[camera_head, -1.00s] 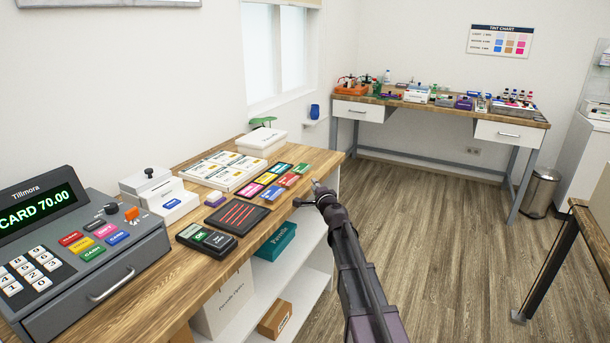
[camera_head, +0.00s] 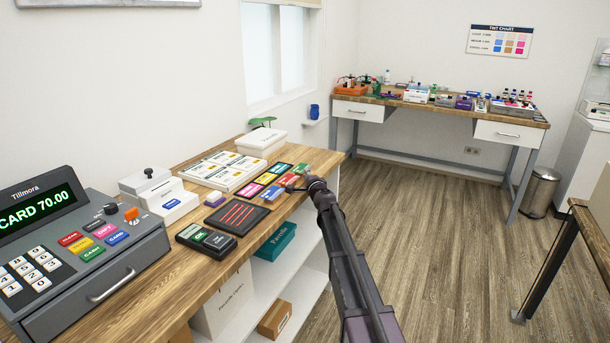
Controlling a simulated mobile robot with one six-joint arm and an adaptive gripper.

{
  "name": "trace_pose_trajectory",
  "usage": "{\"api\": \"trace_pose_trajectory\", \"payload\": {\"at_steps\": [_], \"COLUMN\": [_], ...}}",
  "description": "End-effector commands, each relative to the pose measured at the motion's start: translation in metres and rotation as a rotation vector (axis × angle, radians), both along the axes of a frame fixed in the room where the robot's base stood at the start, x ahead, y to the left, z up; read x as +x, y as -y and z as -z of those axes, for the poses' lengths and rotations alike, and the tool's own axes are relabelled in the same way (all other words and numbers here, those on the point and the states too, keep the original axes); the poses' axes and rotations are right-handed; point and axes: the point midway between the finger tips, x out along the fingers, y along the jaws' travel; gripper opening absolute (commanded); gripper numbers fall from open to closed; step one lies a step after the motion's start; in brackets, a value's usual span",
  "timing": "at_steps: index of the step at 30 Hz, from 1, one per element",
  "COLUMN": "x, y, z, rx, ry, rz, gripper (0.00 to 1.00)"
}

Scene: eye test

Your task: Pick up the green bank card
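A small green card (camera_head: 301,168) lies at the far end of the right-hand row of coloured cards on the wooden counter. A red card (camera_head: 287,180) and a blue card (camera_head: 272,191) lie nearer in the same row. I take the green one for the bank card, but its print is too small to read. My gripper (camera_head: 296,187) is over the counter's right edge, beside the red card and a little nearer than the green card. It seems to hold nothing. Its fingers are small and dark, and their spread is unclear. I cannot tell whether it touches the counter.
A black tray (camera_head: 258,225) with red stripes and a card terminal (camera_head: 206,241) lie nearer on the counter. The cash register (camera_head: 95,245) reads "CARD 70.00". A holder of white papers (camera_head: 224,171) and a white box (camera_head: 261,143) stand further back.

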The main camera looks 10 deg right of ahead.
Motion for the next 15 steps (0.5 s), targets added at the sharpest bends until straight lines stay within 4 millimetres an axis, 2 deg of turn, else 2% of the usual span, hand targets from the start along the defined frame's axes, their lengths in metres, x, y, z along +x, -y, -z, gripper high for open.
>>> {"api": "trace_pose_trajectory", "payload": {"at_steps": [11, 15], "x": [0.0022, 0.0022], "y": [-0.0008, -0.0008], "z": [0.0000, 0.0000], "rx": [0.000, 0.000], "ry": [0.000, 0.000], "rz": [0.000, 0.000], "gripper": [0.26, 0.06]}}
